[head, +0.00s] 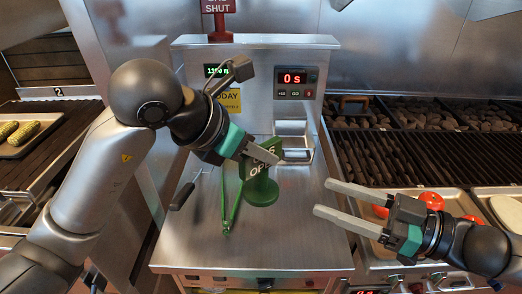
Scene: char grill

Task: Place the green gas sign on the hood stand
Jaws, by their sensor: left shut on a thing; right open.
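The green gas sign (262,189) has a round green base and a tilted plate with white letters, partly covered by my gripper. It is at the middle of the steel counter in the head view. My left gripper (270,158) is shut on the sign's upper part. I cannot tell whether its base touches the counter. I cannot make out which part is the hood stand. My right gripper (323,198) is open and empty, right of the green sign.
Green tongs (227,212) lie on the counter (290,245) just left of the sign. The steel panel (262,70) with a red display stands behind. Grill grates (385,155) and a tray with tomatoes (432,200) are at right. Corn (22,133) lies on a tray at left.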

